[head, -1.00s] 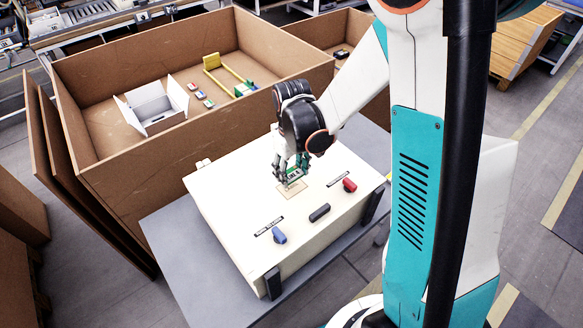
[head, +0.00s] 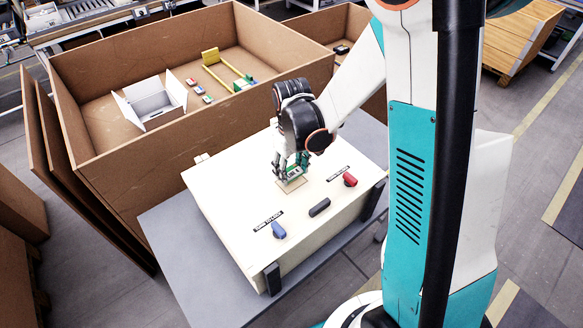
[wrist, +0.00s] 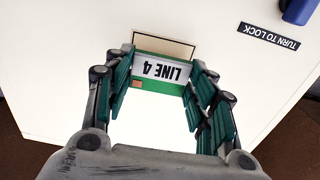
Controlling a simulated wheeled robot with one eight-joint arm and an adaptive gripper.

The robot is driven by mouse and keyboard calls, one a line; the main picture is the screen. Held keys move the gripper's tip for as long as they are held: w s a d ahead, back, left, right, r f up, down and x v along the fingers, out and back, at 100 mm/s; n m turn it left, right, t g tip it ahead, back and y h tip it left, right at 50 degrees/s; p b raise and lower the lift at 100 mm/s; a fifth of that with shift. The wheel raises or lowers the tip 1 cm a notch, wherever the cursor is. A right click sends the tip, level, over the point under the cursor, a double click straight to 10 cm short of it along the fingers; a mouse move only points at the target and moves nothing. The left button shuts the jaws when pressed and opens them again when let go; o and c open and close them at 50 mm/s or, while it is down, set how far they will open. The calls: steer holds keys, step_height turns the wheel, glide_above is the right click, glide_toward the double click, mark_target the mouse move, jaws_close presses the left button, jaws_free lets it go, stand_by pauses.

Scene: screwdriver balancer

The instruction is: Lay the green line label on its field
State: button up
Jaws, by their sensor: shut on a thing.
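The green line label (wrist: 161,72) is a white plate reading "LINE 4", upside down in the wrist view, with a green band. My gripper (wrist: 160,82) is shut on it, one finger at each side. In the head view my gripper (head: 290,168) holds the label (head: 293,173) low over the white cabinet's top. The field (wrist: 165,39) is a thin outlined rectangle; a strip of it shows just beyond the label's far edge. Its near outline also shows in the head view (head: 291,186). The label hides much of the field. I cannot tell whether the label touches the surface.
The white cabinet (head: 232,205) carries a blue knob (head: 279,232), a dark handle (head: 319,207) and a red knob (head: 349,180), with black text strips. A large cardboard box (head: 130,185) behind holds a white carton (head: 152,105) and a yellow holder (head: 212,58).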

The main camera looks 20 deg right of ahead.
steer(key=shift+f+b, duration=1.25)
steer(key=shift+f, duration=0.1)
stand_by(0.6)
steer(key=o, duration=0.8)
steer(key=shift+o, duration=0.2)
step_height(320, 180, up, 12)
steer(key=shift+s, duration=0.1)
stand_by(0.6)
steer(key=s+r+m+t+b, duration=0.1)
steer(key=s+r+t+b, duration=0.1)
steer(key=s, duration=0.5)
steer(key=s+r+m+t+b, duration=0.2)
steer(key=s+t+b, duration=0.1)
steer(key=s+t, duration=0.2)
steer(key=s, duration=0.2)
steer(key=shift+s+m, duration=0.3)
steer(key=shift+s, duration=0.05)
